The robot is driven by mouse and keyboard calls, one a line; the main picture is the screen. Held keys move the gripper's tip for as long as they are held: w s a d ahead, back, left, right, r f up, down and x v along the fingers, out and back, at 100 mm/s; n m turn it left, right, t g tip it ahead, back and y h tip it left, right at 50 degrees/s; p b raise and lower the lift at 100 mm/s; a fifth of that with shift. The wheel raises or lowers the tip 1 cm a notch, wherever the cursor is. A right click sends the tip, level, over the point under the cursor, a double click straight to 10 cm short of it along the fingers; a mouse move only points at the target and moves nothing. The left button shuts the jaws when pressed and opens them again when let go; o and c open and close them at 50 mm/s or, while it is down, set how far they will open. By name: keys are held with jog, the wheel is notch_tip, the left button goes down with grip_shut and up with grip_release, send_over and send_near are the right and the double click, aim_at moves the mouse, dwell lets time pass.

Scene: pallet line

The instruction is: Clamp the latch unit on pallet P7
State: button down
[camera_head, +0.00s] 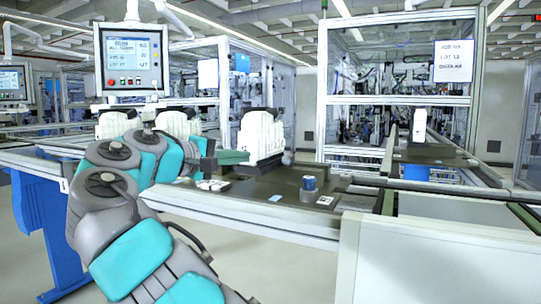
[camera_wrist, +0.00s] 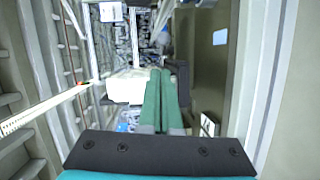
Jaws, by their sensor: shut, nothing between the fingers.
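A tall white unit (camera_head: 262,135) stands upright on a dark pallet (camera_head: 270,185) in the middle of the head view. I take it for the latch unit; no pallet number is readable. It seems to show in the wrist view as a pale block (camera_wrist: 127,90) left of my fingers. My gripper (camera_head: 245,157) points right, with its green fingers low beside the white unit; I cannot tell whether they touch it. In the wrist view my gripper (camera_wrist: 162,72) has its two green fingers together and empty. Any clamp on the unit cannot be made out.
A blue-topped cylinder (camera_head: 309,184) and small white tags (camera_head: 325,200) are on the pallet's front part. A pale rail (camera_head: 240,213) runs along the front. More white units (camera_head: 117,125) stand behind my arm. A screen panel (camera_head: 131,58) hangs upper left.

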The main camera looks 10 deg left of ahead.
aim_at(289, 157)
jog(key=shift+m, duration=0.3)
jog(key=x, duration=1)
jog(key=shift+s+d+f+b, duration=0.15)
jog(key=shift+f+b, duration=0.05)
jog(key=shift+b, duration=0.2)
jog(key=shift+d, duration=0.2)
